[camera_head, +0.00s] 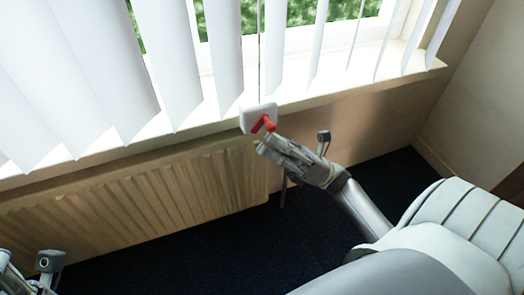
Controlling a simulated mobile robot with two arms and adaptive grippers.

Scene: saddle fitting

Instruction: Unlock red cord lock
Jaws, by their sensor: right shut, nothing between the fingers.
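The red cord lock (259,124) is a small red lever on a white plate (249,117), which sits below the window sill's front edge, with a thin cord running up from it between the blind slats. My right gripper (268,143) is shut and empty. Its fingertips are at the lower right of the red lever, close to it; I cannot tell whether they touch. Part of my left gripper arm (30,275) shows at the bottom left corner; its fingertips are not clear.
White vertical blind slats (225,55) hang in front of the window above the sill (345,92). A ribbed radiator (130,205) stands against the wall at the left below the sill. The dark carpet (200,255) is clear. A wall (475,90) closes off the right side.

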